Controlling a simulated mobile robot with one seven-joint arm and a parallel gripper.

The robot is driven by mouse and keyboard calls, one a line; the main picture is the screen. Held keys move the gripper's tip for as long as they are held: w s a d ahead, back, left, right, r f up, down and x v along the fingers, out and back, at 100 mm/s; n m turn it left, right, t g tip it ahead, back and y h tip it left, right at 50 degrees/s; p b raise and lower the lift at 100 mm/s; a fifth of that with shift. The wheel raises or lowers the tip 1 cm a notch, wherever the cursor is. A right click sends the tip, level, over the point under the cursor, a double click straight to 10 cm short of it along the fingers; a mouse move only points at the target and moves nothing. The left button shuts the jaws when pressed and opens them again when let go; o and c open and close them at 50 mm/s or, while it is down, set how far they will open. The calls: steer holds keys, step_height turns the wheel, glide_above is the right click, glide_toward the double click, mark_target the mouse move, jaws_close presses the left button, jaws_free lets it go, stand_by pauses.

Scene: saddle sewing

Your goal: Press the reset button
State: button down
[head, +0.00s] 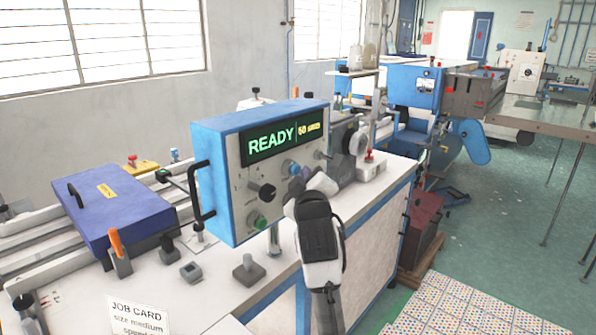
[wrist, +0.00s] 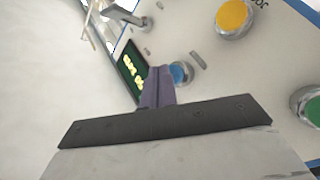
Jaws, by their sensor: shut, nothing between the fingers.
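A blue-framed control box (head: 228,175) with a grey front stands on the white bench, its screen (head: 285,141) reading "READY". A blue button (head: 288,167) is on the front below the screen; in the wrist view the blue button (wrist: 181,73) is partly covered by my purple fingers. My gripper (head: 304,173) is shut and empty, its fingertips close to the blue button; I cannot tell whether they touch. It also shows in the wrist view (wrist: 158,84). No reset label is readable.
The front also carries a black knob (head: 263,191), a green button (head: 258,222) and, in the wrist view, a yellow button (wrist: 233,16). A handle (head: 200,193) juts from the box's left. A blue lid (head: 113,209) and small grey blocks stand on the bench leftward.

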steer(key=shift+w+a, duration=0.3)
steer(key=shift+a, duration=0.15)
stand_by(0.5)
steer(key=shift+s+d, duration=0.1)
steer(key=shift+d, duration=0.05)
steer(key=shift+s+d, duration=0.45)
steer(key=shift+d, duration=0.15)
steer(key=shift+s+d, duration=0.75)
steer(key=shift+d, duration=0.3)
steer(key=shift+s+d, duration=0.7)
steer(key=shift+d, duration=0.3)
